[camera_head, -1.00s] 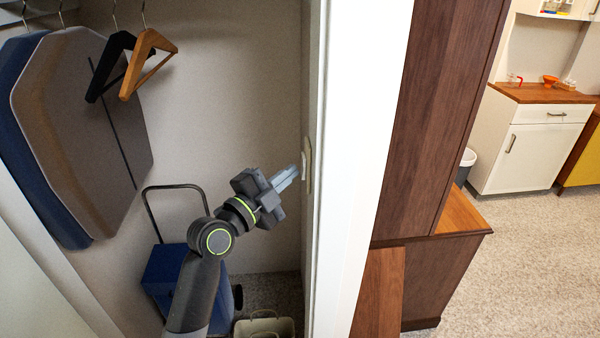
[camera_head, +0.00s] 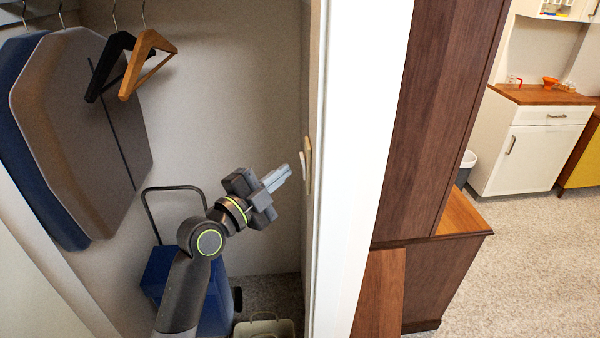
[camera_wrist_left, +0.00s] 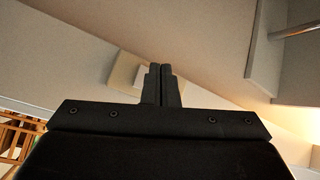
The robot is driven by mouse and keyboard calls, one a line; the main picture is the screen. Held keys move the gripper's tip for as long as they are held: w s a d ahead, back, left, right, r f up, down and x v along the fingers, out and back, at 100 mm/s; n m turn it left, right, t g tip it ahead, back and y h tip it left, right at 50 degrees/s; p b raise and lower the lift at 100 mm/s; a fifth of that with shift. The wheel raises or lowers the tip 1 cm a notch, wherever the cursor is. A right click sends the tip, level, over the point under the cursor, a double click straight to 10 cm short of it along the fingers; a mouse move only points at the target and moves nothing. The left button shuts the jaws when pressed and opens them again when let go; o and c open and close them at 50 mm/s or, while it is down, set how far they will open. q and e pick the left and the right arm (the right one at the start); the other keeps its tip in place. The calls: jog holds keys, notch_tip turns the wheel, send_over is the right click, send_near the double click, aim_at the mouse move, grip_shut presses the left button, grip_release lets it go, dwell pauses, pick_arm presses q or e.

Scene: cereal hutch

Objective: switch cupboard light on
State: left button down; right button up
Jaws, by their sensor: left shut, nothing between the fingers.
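The light switch (camera_head: 308,165) is a cream plate with a pale rocker on the cupboard's right inner wall. It also shows in the left wrist view (camera_wrist_left: 124,76), partly hidden behind my fingers. My left gripper (camera_head: 284,173) is shut and empty. Its fingertips are just left of the switch, with a small gap between them and the rocker. The lamp itself is not clearly in view. A warm glow shows at the right of the left wrist view. My right gripper is not in view.
Garment bags (camera_head: 75,130) and two hangers (camera_head: 148,62) hang at the left. The white door frame (camera_head: 365,150) borders the cupboard at right.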

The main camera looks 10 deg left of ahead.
pick_arm(q)
jog(key=a, duration=0.1)
jog(key=s+a, duration=0.1)
jog(key=a, duration=0.1)
jog(key=a+b, duration=0.1)
jog(key=shift+s+a+r, duration=0.2)
jog(key=shift+a+r, duration=0.1)
jog(key=shift+a, duration=0.1)
